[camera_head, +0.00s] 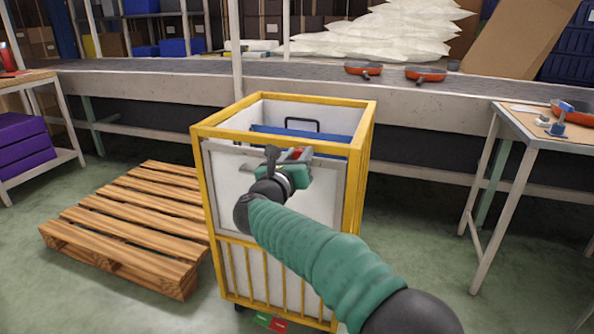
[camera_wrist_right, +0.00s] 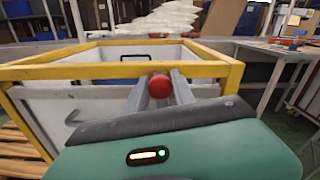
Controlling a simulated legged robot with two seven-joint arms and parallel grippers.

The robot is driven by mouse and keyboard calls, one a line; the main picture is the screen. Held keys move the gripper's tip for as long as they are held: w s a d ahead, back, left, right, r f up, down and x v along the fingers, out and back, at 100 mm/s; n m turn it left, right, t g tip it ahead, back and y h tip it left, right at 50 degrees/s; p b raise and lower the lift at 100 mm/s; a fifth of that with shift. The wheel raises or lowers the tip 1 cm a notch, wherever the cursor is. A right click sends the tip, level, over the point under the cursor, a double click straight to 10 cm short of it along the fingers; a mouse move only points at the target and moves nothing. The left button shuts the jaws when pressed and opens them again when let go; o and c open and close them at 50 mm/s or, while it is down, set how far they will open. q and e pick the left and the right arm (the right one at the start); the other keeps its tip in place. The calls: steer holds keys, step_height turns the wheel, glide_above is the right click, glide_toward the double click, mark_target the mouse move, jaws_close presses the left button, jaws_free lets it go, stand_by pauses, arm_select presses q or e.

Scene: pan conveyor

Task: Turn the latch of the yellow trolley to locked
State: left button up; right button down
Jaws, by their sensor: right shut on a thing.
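The yellow trolley (camera_head: 198,180) stands upright in front of me, with a yellow frame and white panels. My right gripper (camera_head: 293,156) is at the upper part of its front side, just below the top rail. In the right wrist view, the fingers of this gripper (camera_wrist_right: 160,88) are shut on a round red knob (camera_wrist_right: 160,86), which appears to belong to the latch. The rest of the latch is hidden behind my gripper, so I cannot tell its position. Small green and red plates (camera_head: 271,322) show at the trolley's foot. My left gripper is not in view.
A blue item with a dark handle (camera_head: 302,125) lies inside the trolley. A wooden pallet (camera_head: 135,222) lies to its left. A conveyor (camera_head: 440,95) with orange pans (camera_head: 425,74) runs behind. A side table (camera_head: 525,127) stands at right. Some floor is free between trolley and table.

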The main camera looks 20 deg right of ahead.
steer(key=shift+d+f+m+b, duration=0.15)
steer(key=shift+f+m+b, duration=0.5)
steer(key=shift+m+b, duration=0.4)
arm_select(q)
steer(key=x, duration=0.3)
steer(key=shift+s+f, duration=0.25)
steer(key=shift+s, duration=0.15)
arm_select(e)
steer(key=shift+r, duration=0.1)
steer(key=shift+m, duration=0.25)
steer(key=shift+r, duration=0.1)
steer(key=c, duration=1.5)
jaws_free()
steer(key=o, duration=0.4)
steer(key=shift+w, duration=0.2)
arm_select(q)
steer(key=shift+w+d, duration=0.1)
arm_select(e)
steer(key=shift+o, duration=0.2)
steer(key=shift+s+r, duration=0.1)
steer(key=shift+r, duration=0.05)
